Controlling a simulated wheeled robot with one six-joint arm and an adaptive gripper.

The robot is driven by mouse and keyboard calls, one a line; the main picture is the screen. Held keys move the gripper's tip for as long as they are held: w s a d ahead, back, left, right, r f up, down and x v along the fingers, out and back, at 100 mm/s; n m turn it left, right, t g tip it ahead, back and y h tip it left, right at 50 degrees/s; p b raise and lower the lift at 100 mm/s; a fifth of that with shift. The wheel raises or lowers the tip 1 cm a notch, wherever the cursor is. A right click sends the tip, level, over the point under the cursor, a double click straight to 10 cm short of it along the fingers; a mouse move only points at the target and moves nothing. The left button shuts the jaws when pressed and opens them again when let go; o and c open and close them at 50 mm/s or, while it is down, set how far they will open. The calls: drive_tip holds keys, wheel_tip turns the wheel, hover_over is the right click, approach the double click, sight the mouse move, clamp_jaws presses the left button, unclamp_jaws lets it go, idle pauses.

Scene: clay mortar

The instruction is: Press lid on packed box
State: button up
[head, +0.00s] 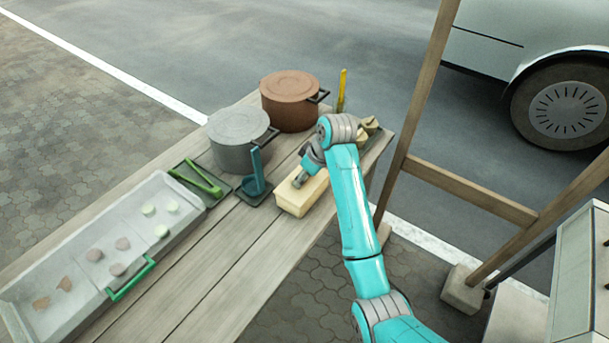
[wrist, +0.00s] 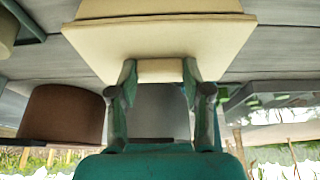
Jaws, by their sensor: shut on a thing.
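A cream box (head: 291,206) stands near the right front edge of the wooden table, partly behind my arm. Its flat cream lid (wrist: 160,38) fills the top of the wrist view, with the narrower box body (wrist: 160,8) just beyond it. My gripper (head: 299,182) is over the box. In the wrist view its two fingers are shut on the lid's small block handle (wrist: 160,71). The lid lies at or very close to the box top, and I cannot tell whether it is fully seated. The box's contents are hidden.
A grey pot (head: 238,135) and a brown pot (head: 290,97) stand behind the box. A dark teal stand (head: 255,182) is close on its left. A long grey tray (head: 72,228) with small pieces lies farther left. Wooden posts (head: 425,85) rise beyond the table's right end.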

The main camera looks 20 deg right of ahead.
drive_tip(key=shift+f, duration=0.45)
idle(1.0)
drive_tip(key=o, duration=1.3)
drive_tip(key=shift+r, duration=0.15)
drive_tip(key=shift+r, duration=2.85)
clamp_jaws()
